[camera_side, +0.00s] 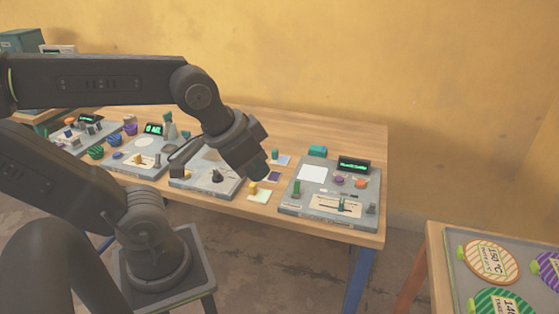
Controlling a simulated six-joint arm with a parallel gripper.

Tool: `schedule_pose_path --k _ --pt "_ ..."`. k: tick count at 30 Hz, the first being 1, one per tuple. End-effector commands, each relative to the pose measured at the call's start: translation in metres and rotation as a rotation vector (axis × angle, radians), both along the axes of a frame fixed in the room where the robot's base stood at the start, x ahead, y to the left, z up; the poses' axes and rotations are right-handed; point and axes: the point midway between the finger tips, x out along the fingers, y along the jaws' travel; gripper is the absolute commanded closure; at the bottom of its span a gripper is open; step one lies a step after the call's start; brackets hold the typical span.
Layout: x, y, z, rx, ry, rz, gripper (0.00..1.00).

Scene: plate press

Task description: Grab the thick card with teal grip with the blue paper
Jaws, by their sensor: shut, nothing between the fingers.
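A small card with an upright teal grip (275,154) lies on the wooden table just right of my gripper. Pale blue paper (284,160) shows beside that grip. My gripper (260,169) points down over the table, shut and empty, close to this card in the picture; I cannot tell its height or whether it touches anything. A dark blue-purple card (275,176) lies in front of the pale blue one. A pale card (260,196) with yellow grips lies nearer the table's front edge. Card thickness is too small to tell.
A grey press panel (330,188) with a white plate, knobs and display stands to the right. A teal block (317,151) sits behind it. More grey panels (140,157) stand to the left. A lower right table (440,250) holds round striped labelled discs (490,262).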

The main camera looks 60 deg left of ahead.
Motion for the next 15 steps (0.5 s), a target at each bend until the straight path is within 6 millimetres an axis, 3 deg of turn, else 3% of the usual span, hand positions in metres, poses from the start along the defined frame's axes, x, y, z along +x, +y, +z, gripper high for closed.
schedule_pose_path --k 14,15 --pt "0.0002 0.0 0.0001 0.0 0.0 0.0 1.0" --pt "0.0002 0.0 0.0001 0.0 0.0 0.0 0.96"
